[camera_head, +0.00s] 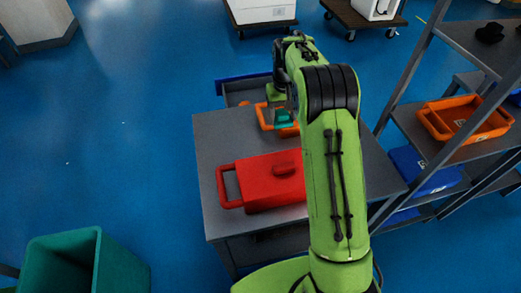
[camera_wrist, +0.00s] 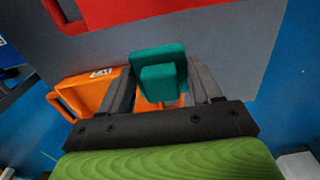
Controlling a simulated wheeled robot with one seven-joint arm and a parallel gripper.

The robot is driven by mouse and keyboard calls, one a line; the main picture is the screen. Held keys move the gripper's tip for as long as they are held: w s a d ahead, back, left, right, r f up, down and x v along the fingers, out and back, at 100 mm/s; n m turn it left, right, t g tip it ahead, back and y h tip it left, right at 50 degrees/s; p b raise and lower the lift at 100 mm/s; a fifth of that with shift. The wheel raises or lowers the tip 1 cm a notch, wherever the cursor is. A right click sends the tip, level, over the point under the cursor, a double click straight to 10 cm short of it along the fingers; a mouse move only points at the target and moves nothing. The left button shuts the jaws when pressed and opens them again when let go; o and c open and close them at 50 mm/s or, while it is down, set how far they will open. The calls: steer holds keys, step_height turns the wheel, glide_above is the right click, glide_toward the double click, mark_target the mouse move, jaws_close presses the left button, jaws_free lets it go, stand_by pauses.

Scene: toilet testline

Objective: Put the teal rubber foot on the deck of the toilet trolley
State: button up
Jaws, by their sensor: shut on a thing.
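The teal rubber foot (camera_wrist: 162,74) is between the fingers of my gripper (camera_wrist: 165,95) in the wrist view, and the gripper is shut on it. In the head view the teal foot (camera_head: 283,118) shows small, in front of the orange tray, beside my green arm. It appears to be above the grey table; the exact height cannot be told. Two trolleys stand at the top of the head view: one at top middle (camera_head: 268,27) with a white box on it, one at top right (camera_head: 352,18) with a white unit. Which one is the toilet trolley cannot be told.
A red toolbox (camera_head: 262,180) lies on the grey table (camera_head: 213,135). An orange tray (camera_wrist: 88,93) is beside the gripper. A shelf rack at right holds an orange bin (camera_head: 463,118) and a blue bin (camera_head: 425,172). A green bin (camera_head: 72,265) stands at lower left. Blue floor at left is clear.

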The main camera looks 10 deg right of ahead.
steer(key=shift+a+f, duration=0.2)
steer(key=shift+f, duration=0.05)
step_height(320, 180, down, 18)
steer(key=shift+r+b, duration=0.25)
steer(key=shift+b, duration=0.95)
steer(key=shift+f, duration=0.1)
steer(key=o, duration=1.2)
